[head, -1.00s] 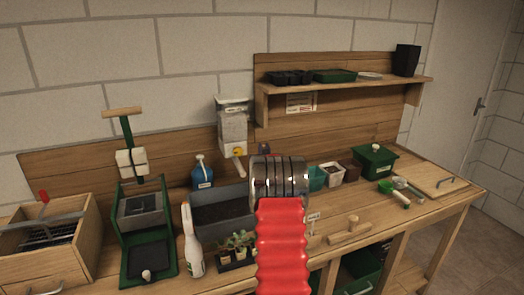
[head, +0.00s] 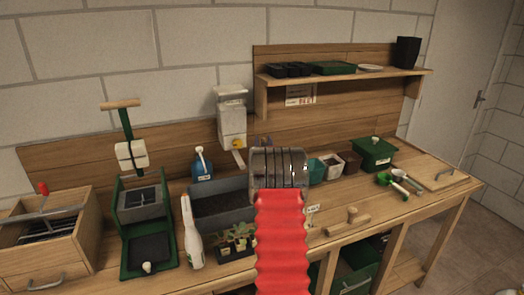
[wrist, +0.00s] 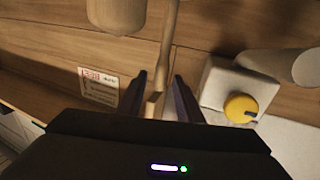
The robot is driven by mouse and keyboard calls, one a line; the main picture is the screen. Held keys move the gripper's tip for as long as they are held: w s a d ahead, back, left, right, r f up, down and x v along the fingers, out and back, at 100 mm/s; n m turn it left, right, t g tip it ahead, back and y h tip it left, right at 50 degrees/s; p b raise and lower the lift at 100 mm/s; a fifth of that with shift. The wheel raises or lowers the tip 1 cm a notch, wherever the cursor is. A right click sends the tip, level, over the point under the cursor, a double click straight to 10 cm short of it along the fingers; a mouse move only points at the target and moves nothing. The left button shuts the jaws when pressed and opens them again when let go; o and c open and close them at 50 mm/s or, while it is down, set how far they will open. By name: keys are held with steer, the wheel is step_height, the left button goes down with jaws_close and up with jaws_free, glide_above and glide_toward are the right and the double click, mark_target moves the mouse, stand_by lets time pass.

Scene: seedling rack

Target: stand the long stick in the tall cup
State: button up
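In the wrist view my gripper (wrist: 158,100) has its two dark fingers close together around one end of a thin wooden stick (wrist: 166,45). The stick's other end runs out past the top of the picture. In the head view my red arm and grey wrist hide the fingers and the stick. I cannot pick out the tall cup for certain. A rounded wooden cylinder (wrist: 117,12) shows at the top of the wrist view, cut off by the picture's edge.
A white dispenser (head: 232,115) with a yellow knob hangs on the wooden back panel. A shelf (head: 345,78) holds trays and a black pot.

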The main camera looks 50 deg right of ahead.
steer(key=v, duration=1.1)
steer(key=shift+s+a, duration=0.25)
stand_by(0.5)
steer(key=w+a+r+n+y, duration=0.1)
steer(key=w+a+r+y, duration=0.15)
steer(key=a, duration=0.65)
steer(key=w+a+r+n+y, duration=0.1)
steer(key=w+a+r+y, duration=0.15)
steer(key=a, duration=0.55)
steer(key=s+a+r+n+y, duration=0.2)
steer(key=a+n+y, duration=0.1)
steer(key=a, duration=1.4)
steer(key=s+a+n+g+y, duration=0.1)
steer(key=s+a+g+y, duration=0.1)
steer(key=s+a, duration=0.45)
steer(key=s+a+n+g+y, duration=0.15)
steer(key=s+a, duration=0.25)
steer(key=a, duration=0.6)
steer(key=s+a+f+n+g+y, duration=0.1)
steer(key=s+a+f, duration=0.1)
steer(key=s+a, duration=0.3)
steer(key=s+a+f+n+g+y, duration=0.1)
steer(key=s+a, duration=0.3)
steer(key=s, duration=0.6)
steer(key=shift+a+f+g, duration=0.35)
steer(key=shift+a+f, duration=0.05)
steer(key=shift+f, duration=0.05)
